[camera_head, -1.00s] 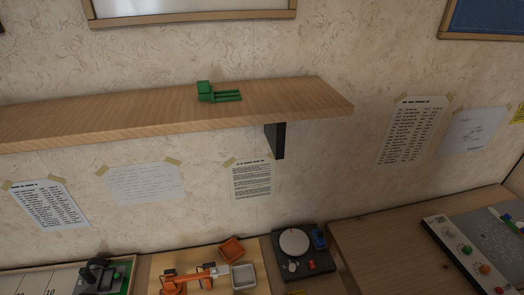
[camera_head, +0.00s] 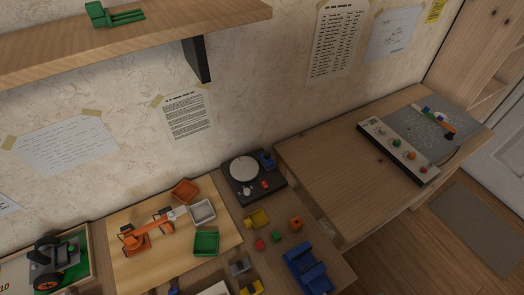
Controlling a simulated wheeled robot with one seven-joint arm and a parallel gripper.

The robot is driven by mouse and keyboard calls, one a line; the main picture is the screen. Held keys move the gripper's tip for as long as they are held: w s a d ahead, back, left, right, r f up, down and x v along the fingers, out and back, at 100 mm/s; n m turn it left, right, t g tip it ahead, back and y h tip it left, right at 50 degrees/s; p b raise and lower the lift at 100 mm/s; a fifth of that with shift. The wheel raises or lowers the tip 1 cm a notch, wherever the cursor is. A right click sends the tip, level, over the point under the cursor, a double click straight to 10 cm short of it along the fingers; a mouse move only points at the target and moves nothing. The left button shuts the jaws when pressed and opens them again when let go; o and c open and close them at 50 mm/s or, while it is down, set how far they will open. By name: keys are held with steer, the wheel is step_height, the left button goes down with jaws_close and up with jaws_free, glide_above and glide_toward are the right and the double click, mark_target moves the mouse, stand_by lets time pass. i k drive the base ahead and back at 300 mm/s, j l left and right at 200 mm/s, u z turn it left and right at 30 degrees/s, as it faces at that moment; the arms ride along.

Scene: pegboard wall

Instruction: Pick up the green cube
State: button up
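A small green cube (camera_head: 277,236) sits on the wooden table in the lower middle of the head view. A small red block (camera_head: 259,244) lies just left of it, and an orange block (camera_head: 296,223) stands to its upper right. The top of the green cube is uncovered. My gripper is not in view.
A yellow piece (camera_head: 257,218), a blue chair-like object (camera_head: 306,268) and a grey piece (camera_head: 239,266) surround the cube. A turntable-like device (camera_head: 253,176) stands behind. A green tray (camera_head: 206,243) is left. A wooden shelf (camera_head: 150,40) overhangs upper left. The right tabletop (camera_head: 345,175) has free room.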

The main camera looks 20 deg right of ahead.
mark_target(276, 237)
steer(key=u, duration=0.15)
steer(key=i+j+z, duration=0.1)
steer(key=j, duration=0.4)
steer(key=i+j+z, duration=0.1)
steer(key=j, duration=0.45)
steer(key=i+j+z, duration=0.1)
steer(key=i+j, duration=0.15)
steer(key=j, duration=0.25)
steer(key=i+j+z, duration=0.1)
steer(key=j, duration=0.45)
steer(key=i+j+z, duration=0.1)
steer(key=j, duration=0.45)
